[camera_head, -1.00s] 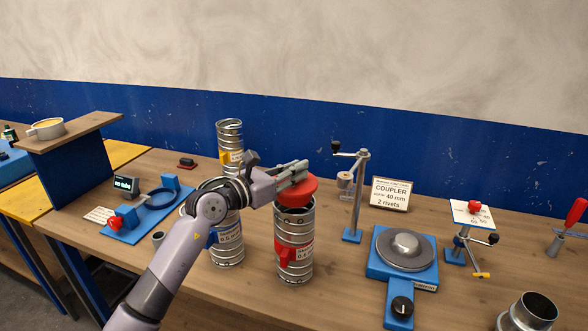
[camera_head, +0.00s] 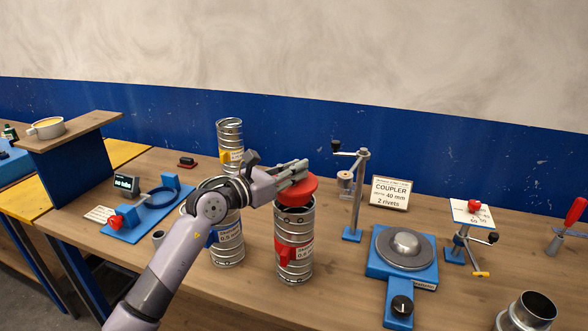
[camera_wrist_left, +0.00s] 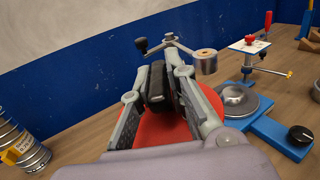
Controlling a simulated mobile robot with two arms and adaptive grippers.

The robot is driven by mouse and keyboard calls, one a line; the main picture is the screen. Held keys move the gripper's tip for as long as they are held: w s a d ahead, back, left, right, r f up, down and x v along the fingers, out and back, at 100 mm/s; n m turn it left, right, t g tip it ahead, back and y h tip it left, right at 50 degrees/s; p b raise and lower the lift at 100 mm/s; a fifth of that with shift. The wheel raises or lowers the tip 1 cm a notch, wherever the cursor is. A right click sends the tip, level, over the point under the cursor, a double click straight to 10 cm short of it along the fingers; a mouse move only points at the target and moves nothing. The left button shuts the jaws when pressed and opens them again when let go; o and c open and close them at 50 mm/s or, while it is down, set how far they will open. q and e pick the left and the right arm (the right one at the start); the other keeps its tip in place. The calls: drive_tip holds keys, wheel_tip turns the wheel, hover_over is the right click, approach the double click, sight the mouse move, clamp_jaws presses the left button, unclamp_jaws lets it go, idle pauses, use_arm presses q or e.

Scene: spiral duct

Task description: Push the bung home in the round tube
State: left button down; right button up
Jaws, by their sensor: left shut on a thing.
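The red bung (camera_head: 299,191) is a wide disc at the mouth of the silvery spiral round tube (camera_head: 293,240) with a red tag. The bung looks slightly tilted. Its lower part is close to the tube's rim, and I cannot tell how far it sits inside. My left gripper (camera_head: 296,170) is shut on the bung from above. In the left wrist view the fingers (camera_wrist_left: 170,95) are around a dark grip piece, with the red disc (camera_wrist_left: 155,128) beneath. The tube's mouth is hidden there. My right gripper is not in view.
Another spiral tube with a blue tag (camera_head: 227,245) stands left, partly behind my arm, and one with a yellow tag (camera_head: 229,135) behind. A blue stand with a post (camera_head: 358,200) is close on the right, beside a coupler sign (camera_head: 390,193) and a blue turntable device (camera_head: 402,250).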

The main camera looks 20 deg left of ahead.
sight(294, 186)
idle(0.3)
use_arm(q)
drive_tip(key=shift+f+b, duration=0.8)
drive_tip(key=shift+f, duration=0.35)
drive_tip(key=shift+f, duration=0.35)
drive_tip(key=shift+f+b, duration=0.85)
drive_tip(key=c, duration=1.5)
unclamp_jaws()
drive_tip(key=shift+r, duration=0.1)
drive_tip(key=v, duration=1.2)
